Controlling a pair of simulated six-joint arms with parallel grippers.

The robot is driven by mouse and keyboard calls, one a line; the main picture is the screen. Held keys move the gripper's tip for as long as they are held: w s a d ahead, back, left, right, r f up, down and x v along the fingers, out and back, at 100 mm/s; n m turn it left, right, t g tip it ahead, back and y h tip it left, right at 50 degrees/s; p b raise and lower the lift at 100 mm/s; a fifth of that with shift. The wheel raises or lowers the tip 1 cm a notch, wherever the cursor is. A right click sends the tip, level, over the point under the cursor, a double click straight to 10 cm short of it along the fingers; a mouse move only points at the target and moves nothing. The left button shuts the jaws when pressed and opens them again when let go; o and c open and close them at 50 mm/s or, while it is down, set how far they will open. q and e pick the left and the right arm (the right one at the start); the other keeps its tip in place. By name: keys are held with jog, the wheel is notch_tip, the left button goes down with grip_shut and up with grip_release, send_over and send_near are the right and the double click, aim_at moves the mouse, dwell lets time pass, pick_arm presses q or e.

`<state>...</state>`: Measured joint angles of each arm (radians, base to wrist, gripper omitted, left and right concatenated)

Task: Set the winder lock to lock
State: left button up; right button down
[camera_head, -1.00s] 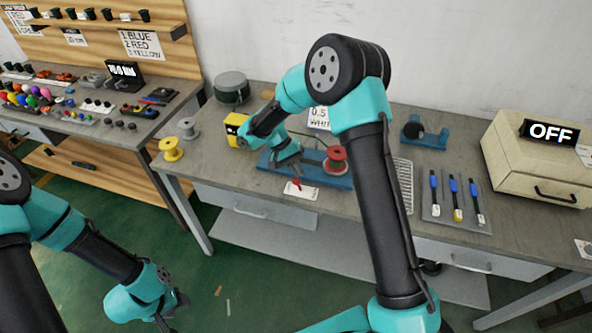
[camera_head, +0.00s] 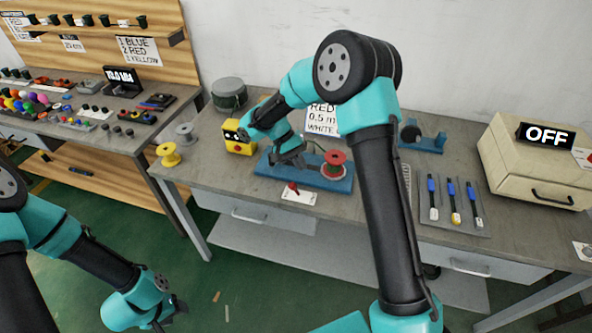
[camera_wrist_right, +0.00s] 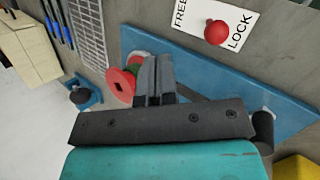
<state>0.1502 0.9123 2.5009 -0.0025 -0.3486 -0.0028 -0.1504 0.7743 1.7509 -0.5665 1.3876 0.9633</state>
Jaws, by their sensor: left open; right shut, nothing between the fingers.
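The winder (camera_head: 335,183) is a blue base with a red spool (camera_head: 335,158) at its right. In front lies a white card (camera_head: 305,197) with the red lock knob (camera_head: 293,188). In the right wrist view the knob (camera_wrist_right: 216,32) stands at the card between the words FREE and LOCK, closer to LOCK. My right gripper (camera_head: 292,162) is shut and empty above the winder base, behind the knob and apart from it. In the wrist view its fingers (camera_wrist_right: 154,78) are beside the spool (camera_wrist_right: 122,85). My left gripper (camera_head: 165,322) is open, low at the left, away from the table.
A yellow box (camera_head: 238,138) stands left of the winder. A yellow spool (camera_head: 168,154) and a grey spool (camera_head: 185,133) are at the table's left end. A tray (camera_head: 455,228) with blue-topped tools and a beige case marked OFF (camera_head: 535,165) are at the right.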

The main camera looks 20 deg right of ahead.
jog(key=v, duration=1)
jog(key=shift+w, duration=0.2)
